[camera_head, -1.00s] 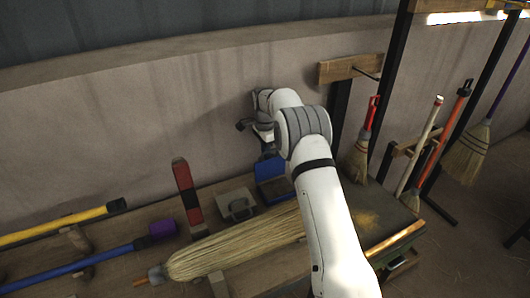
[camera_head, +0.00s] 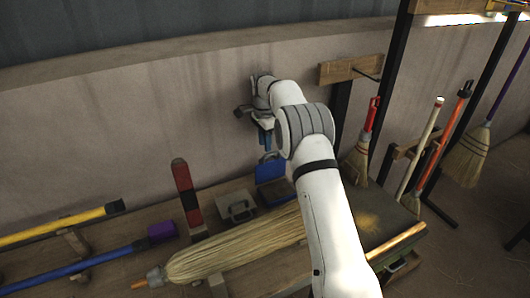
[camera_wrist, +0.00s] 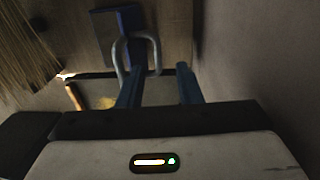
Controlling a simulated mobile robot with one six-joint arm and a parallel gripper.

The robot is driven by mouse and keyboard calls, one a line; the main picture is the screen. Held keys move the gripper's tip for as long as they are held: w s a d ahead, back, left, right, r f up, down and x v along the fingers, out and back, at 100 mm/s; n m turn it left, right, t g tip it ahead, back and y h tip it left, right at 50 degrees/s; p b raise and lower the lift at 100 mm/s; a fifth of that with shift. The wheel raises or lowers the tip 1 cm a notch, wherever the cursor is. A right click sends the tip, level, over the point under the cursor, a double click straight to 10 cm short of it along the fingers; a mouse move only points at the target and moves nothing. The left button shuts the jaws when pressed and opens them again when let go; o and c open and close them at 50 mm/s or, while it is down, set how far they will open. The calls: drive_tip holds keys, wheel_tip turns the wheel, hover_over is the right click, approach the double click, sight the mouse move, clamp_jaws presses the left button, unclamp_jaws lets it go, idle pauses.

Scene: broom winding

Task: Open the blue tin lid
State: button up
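The blue tin stands on the bench against the wall. Its blue lid (camera_head: 269,168) is raised, standing up at the back, with the tin's dark inside (camera_head: 278,191) showing in front of it. In the wrist view the blue lid (camera_wrist: 124,22) shows narrow, nearly edge-on, with a grey loop handle (camera_wrist: 154,42) close to the fingertips. My gripper (camera_head: 265,136) is just above the lid in the head view, pointing down. In the wrist view its two blue fingers (camera_wrist: 158,84) are apart with nothing held between them.
A grey tin (camera_head: 236,207) with a handle sits left of the blue tin. A straw broom (camera_head: 235,247) lies in front of both. The wall (camera_head: 170,130) is close behind.

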wheel_tip(320, 180, up, 2)
drive_tip(key=shift+r, duration=0.1)
drive_tip(key=shift+c, duration=0.5)
